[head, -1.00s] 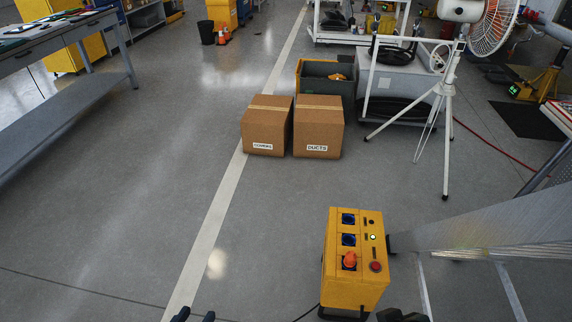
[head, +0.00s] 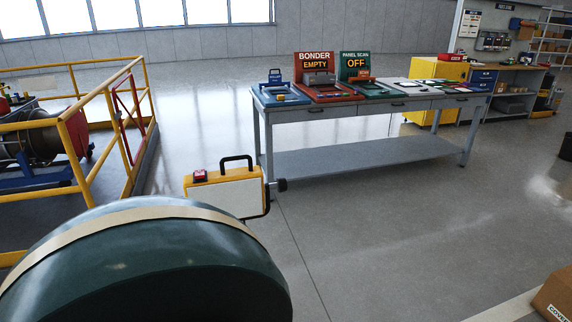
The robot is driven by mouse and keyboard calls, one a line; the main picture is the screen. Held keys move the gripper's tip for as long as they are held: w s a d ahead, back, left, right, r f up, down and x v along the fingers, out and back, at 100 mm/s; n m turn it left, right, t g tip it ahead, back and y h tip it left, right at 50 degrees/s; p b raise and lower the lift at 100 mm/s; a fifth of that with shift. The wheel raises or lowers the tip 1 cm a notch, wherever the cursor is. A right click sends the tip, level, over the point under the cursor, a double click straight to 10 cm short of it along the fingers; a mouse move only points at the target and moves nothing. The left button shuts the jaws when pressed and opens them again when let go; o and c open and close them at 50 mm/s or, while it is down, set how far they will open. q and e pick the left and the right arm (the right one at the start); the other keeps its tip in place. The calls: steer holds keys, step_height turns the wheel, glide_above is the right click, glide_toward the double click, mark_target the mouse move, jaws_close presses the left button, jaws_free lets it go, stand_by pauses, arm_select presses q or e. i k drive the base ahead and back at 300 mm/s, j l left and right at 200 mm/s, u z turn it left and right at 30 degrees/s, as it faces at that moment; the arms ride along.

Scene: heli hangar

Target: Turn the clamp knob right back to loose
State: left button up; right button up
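I cannot pick out the clamp knob for certain in the head view. A small blue device (head: 276,84) stands at the left end of the grey workbench (head: 365,106), too small to read in detail. Beside it are a red unit with a sign reading BONDER EMPTY (head: 315,62) and a teal unit with a sign reading PANEL SCAN OFF (head: 355,64). Neither of my grippers is in view.
A large dark green rounded object with a tan band (head: 150,270) fills the lower left foreground. A yellow railing (head: 75,140) stands at the left. A yellow cabinet (head: 437,75) is behind the bench. Open floor lies right of centre; a cardboard box (head: 556,295) is at the lower right.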

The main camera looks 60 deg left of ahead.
mark_target(281, 181)
steer(key=u, duration=2.35)
steer(key=i+l+u, duration=0.25)
steer(key=i+l, duration=0.15)
steer(key=l, duration=0.25)
steer(key=i+l+u, duration=0.1)
steer(key=l, duration=0.25)
steer(key=i+l+u, duration=0.1)
steer(key=i+l, duration=0.15)
steer(key=l, duration=0.15)
steer(key=i+l+u, duration=0.15)
steer(key=l, duration=0.25)
steer(key=i+l+u, duration=0.1)
steer(key=l, duration=0.3)
steer(key=i+l+u, duration=0.15)
steer(key=l+u, duration=0.15)
steer(key=l, duration=0.8)
steer(key=l+u, duration=0.3)
steer(key=l, duration=0.8)
